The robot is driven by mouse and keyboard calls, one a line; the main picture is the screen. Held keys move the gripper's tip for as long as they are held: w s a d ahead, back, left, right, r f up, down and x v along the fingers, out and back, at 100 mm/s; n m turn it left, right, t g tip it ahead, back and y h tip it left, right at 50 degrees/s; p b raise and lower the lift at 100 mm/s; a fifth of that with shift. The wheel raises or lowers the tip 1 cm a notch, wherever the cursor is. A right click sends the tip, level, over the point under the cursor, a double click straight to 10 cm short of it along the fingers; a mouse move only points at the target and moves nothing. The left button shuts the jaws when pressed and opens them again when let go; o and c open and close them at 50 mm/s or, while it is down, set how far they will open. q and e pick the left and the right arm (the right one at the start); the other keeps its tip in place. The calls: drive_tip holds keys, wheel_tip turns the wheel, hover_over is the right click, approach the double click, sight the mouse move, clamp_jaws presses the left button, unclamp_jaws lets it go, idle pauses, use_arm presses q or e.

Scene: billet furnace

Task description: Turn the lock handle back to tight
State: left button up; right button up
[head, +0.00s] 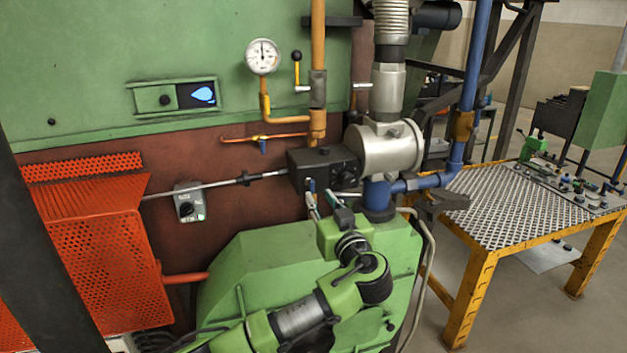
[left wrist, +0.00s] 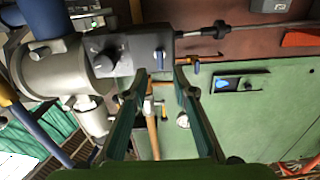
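A dark control box (head: 307,163) is mounted on the furnace front, with a round knob (head: 347,174) and a small blue lever (head: 311,185) on it. This lever is probably the lock handle, but I cannot be sure. The box also shows in the left wrist view (left wrist: 140,48), with the blue lever (left wrist: 160,59) in line with the gap between the fingers. My left gripper (head: 330,200) is open just below and in front of the box. Its two fingers (left wrist: 160,82) are apart with nothing held; contact with the lever cannot be told. My right gripper is not in view.
A grey cylinder (head: 385,148) and blue pipes (head: 437,180) stand right of the box. Orange pipes (head: 318,55) and a gauge (head: 263,57) are above. A green housing (head: 255,262) lies below. A yellow-framed table (head: 500,215) stands at the right.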

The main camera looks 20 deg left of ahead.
sight(313, 187)
use_arm(q)
drive_tip(key=p+x, duration=0.2)
drive_tip(key=x, duration=0.4)
drive_tip(key=shift+w+a, duration=0.1)
clamp_jaws()
